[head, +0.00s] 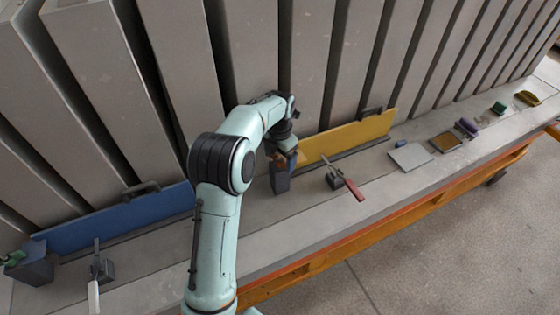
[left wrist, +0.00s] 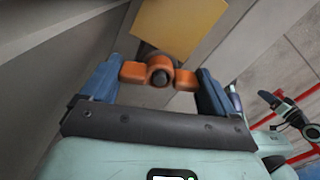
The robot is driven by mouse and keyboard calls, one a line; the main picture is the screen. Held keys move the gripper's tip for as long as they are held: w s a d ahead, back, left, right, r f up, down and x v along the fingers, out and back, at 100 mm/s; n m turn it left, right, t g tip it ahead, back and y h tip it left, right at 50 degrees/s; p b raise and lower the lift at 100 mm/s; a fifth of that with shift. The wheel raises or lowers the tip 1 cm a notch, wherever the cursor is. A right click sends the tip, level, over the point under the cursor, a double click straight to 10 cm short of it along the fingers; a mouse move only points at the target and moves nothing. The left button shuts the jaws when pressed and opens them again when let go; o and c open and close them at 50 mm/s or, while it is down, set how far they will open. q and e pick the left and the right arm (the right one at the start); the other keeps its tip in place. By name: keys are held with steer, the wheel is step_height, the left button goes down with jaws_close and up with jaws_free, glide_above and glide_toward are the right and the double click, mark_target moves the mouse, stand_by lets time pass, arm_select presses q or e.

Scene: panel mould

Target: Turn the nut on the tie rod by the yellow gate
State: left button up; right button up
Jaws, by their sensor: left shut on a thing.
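The yellow gate (head: 345,138) stands upright along the foot of the grey panels in the head view; part of it shows as a yellow plate (left wrist: 178,25) in the left wrist view. An orange wing nut (left wrist: 160,73) with a dark rod end in its middle sits in front of it. My left gripper (left wrist: 158,80) is shut on the nut, its blue fingers at the two wing ends. In the head view the left gripper (head: 281,155) is at a dark block (head: 280,181) by the gate's left end, and my wrist partly hides the nut.
A blue gate (head: 115,217) and a dark block with a green nut (head: 13,258) are at the left. A red-handled clamp (head: 350,187) stands right of my gripper. Trowel-like plate (head: 410,156), sponge and brushes lie farther right on the ledge. Tall panels crowd the back.

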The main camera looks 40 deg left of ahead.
arm_select(q)
steer(key=shift+n, duration=1.1)
steer(key=shift+c, duration=0.3)
steer(key=shift+o, duration=0.3)
steer(key=shift+d+n, duration=0.1)
steer(key=shift+n, duration=0.7)
steer(key=shift+s+d+r+n, duration=0.1)
steer(key=shift+n, duration=0.6)
steer(key=shift+c, duration=0.7)
steer(key=shift+a+r+n, duration=0.1)
steer(key=shift+a+n, duration=0.1)
steer(key=shift+n, duration=0.1)
steer(key=shift+n, duration=1.7)
